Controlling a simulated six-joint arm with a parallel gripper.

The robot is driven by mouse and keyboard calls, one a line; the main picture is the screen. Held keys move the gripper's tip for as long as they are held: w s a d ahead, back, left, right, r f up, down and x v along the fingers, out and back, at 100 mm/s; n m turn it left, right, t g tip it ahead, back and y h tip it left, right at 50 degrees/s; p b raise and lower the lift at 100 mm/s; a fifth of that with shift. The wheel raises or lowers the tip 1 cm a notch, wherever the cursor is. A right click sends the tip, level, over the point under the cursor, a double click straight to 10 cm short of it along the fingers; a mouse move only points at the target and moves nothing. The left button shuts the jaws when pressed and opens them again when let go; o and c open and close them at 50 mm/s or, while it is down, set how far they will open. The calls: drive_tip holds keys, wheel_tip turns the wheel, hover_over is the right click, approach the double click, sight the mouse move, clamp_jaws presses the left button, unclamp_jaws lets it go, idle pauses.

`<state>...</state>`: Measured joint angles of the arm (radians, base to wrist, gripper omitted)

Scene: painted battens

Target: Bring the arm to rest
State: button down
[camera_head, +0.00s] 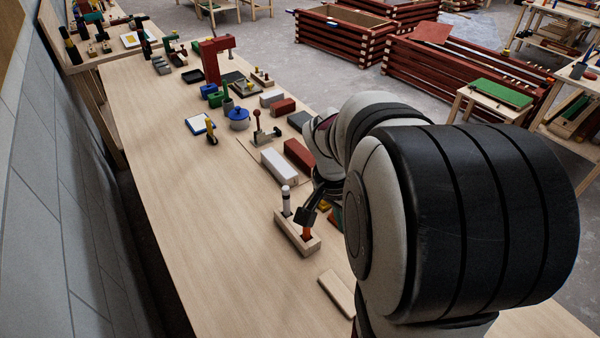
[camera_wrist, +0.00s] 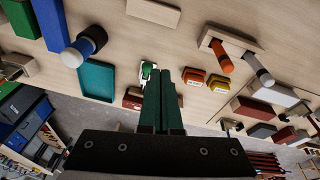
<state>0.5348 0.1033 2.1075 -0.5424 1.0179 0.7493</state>
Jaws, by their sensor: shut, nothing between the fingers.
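My gripper (camera_head: 304,217) shows in the head view as a small dark shape at the end of my arm, partly in front of a wooden holder (camera_head: 290,232) on the bench. In the wrist view my gripper (camera_wrist: 167,74) has its two long dark green fingers side by side and shut, with nothing held. The holder also shows in the wrist view (camera_wrist: 235,42), up and to the right of the fingertips, with an orange peg (camera_wrist: 222,56) and a grey peg (camera_wrist: 259,70) in it. My arm covers part of the bench's right side.
A pale wooden block (camera_head: 337,291) lies near the holder. White (camera_head: 279,164) and red (camera_head: 299,155) blocks, a blue pot (camera_head: 239,118) and a red stand (camera_head: 215,58) stand farther along. The bench's left side (camera_head: 165,190) is clear. A tiled wall (camera_head: 50,190) is at left.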

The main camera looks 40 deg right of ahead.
drive_tip(key=s+a+r+n+y, duration=0.1)
drive_tip(key=s+a+n, duration=0.4)
drive_tip(key=a, duration=0.7)
drive_tip(key=s+a+r+n+y, duration=0.1)
drive_tip(key=s+a+n+y, duration=0.2)
drive_tip(key=a, duration=0.8)
drive_tip(key=s+n, duration=0.2)
drive_tip(key=s, duration=0.2)
drive_tip(key=shift+s+a+r, duration=0.2)
drive_tip(key=shift+a+r, duration=0.05)
drive_tip(key=shift+a, duration=0.15)
